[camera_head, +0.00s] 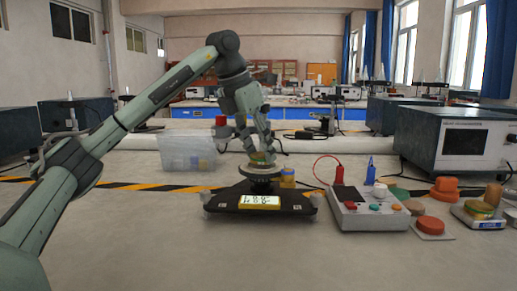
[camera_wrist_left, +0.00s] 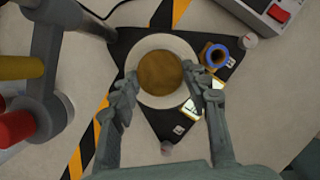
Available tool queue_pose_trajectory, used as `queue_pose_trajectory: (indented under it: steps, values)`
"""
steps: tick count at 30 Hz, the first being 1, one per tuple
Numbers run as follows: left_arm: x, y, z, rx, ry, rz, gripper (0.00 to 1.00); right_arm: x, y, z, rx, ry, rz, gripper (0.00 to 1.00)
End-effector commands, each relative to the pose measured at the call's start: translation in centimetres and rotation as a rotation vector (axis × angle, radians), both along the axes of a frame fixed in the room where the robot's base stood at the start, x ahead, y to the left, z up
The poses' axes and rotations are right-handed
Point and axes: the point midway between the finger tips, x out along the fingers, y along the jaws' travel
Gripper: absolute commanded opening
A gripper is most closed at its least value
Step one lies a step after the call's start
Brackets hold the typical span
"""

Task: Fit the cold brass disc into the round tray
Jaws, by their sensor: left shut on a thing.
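The brass disc (camera_wrist_left: 160,73) is round and brown-gold. My left gripper (camera_wrist_left: 161,70) has its fingertips at opposite edges of it, shut on it. In the head view the gripper (camera_head: 259,148) points down, with the disc (camera_head: 258,157) low between its fingers. The pale round tray (camera_wrist_left: 163,102) shows as a ring around the disc in the wrist view. In the head view the tray (camera_head: 260,171) sits on a black three-cornered base with a lit yellow display (camera_head: 260,201). I cannot tell whether the disc touches the tray. My right gripper is not in view.
A small brown block with a blue ring (camera_wrist_left: 215,56) stands beside the tray. A grey control box (camera_head: 368,210) with coloured buttons is at right, with several orange and tan pieces (camera_head: 431,226) beyond it. A clear bin (camera_head: 188,153) stands behind left. The front of the bench is clear.

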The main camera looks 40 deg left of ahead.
Motion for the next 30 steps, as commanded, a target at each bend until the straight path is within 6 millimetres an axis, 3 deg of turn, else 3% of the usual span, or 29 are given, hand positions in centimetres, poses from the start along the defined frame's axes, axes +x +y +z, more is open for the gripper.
queue_pose_trajectory:
  steps: [30]
  values:
    - [0.01, 0.01, -0.67, 0.0, -0.002, 0.0, 0.04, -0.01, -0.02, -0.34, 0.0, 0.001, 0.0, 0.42]
